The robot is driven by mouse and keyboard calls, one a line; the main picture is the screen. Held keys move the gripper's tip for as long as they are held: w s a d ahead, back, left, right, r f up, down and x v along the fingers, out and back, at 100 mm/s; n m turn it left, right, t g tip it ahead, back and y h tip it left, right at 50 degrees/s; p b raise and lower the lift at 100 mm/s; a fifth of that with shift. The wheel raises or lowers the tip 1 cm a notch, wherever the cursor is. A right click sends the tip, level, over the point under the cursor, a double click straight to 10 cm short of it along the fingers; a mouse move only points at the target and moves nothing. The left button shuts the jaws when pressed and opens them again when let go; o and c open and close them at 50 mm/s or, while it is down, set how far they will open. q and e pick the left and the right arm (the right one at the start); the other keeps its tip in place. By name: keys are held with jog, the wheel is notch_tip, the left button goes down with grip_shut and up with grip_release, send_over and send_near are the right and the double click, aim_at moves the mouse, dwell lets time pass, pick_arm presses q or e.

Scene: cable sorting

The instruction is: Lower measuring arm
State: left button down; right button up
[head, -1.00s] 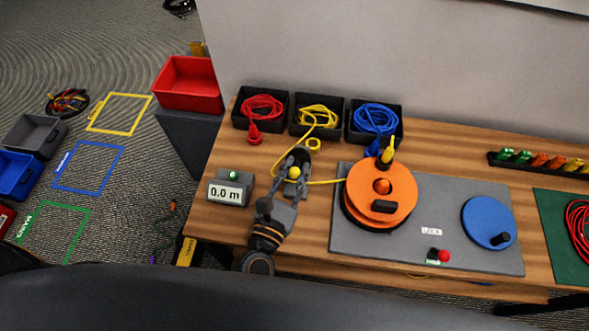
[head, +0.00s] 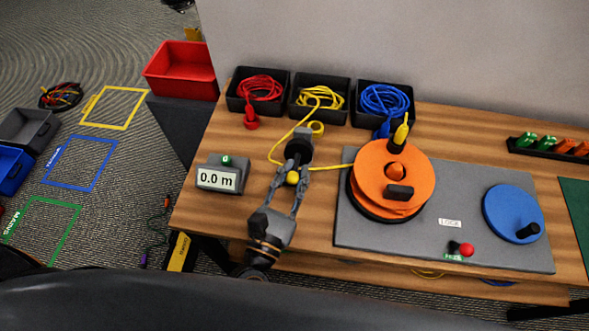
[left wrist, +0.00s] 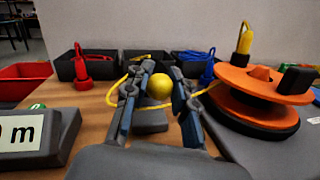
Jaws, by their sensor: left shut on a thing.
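The measuring device stands on the table left of the orange reel, with a dark wheel (head: 298,150) and a yellow ball knob (head: 292,178) on its arm. My left gripper (head: 291,182) reaches it from the front, its fingers closed around the knob. In the left wrist view the knob (left wrist: 159,89) sits between the two fingers, which hide much of the arm. I cannot tell the arm's exact height. A yellow cable (head: 272,150) runs from the yellow bin past the device to the orange reel (head: 372,170). The display (head: 218,178) reads 0.0 m. My right gripper is not in view.
Three black bins hold red (head: 260,88), yellow (head: 318,97) and blue (head: 384,101) cables behind the device. A grey plate (head: 360,236) carries the orange reel, a blue disc (head: 512,213) and a red-knobbed lever (head: 465,249). A red tray (head: 180,72) stands at left.

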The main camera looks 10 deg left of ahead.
pick_arm(q)
jog(key=shift+s+f+b, duration=0.25)
jog(key=shift+f+b, duration=0.4)
jog(key=shift+f, duration=0.35)
jog(key=shift+s+f+b, duration=0.25)
jog(key=shift+f+b, duration=0.35)
jog(key=shift+f, duration=0.35)
jog(key=c, duration=1.1)
grip_release()
jog(key=shift+r, duration=0.1)
jog(key=v, duration=1.2)
